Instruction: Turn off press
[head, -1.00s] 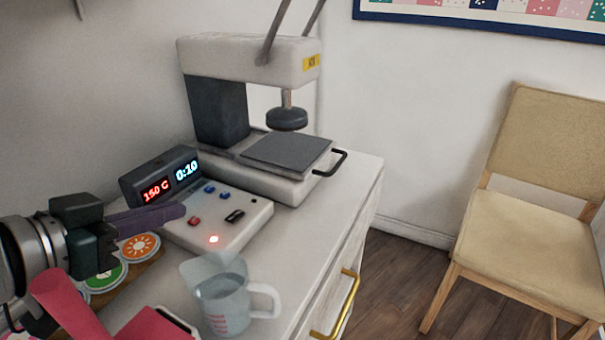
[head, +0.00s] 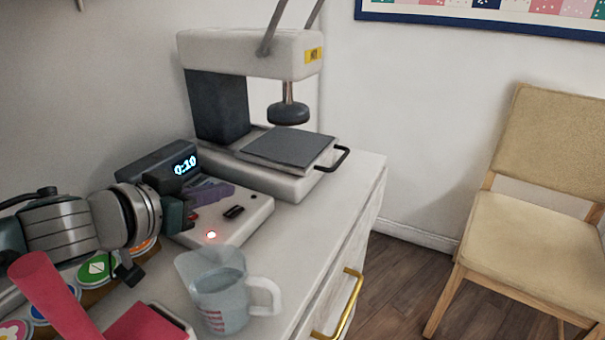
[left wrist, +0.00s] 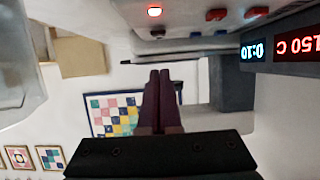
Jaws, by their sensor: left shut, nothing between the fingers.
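The heat press (head: 250,55) is white with a dark column, and its round dark stamp hangs above the flat grey plate. Its control box (head: 240,225) has a lit red light (head: 211,235), a black rocker switch (head: 234,211) and a display (head: 184,166) reading 0:10. My left gripper (head: 226,189) is shut and empty, its purple fingers over the box's buttons in the head view, hiding some of them. The left wrist view shows its fingers (left wrist: 163,76) together, with the red light (left wrist: 154,11), red buttons (left wrist: 215,14) and the 150 C readout (left wrist: 295,46) upside down. Contact is unclear. My right gripper is not in view.
A clear measuring jug (head: 222,290) stands close in front of the control box. A pink-red object (head: 60,300) and round coloured badges (head: 97,268) lie at the left under my arm. The white cabinet top (head: 330,200) is clear at right; a chair (head: 525,215) stands beyond.

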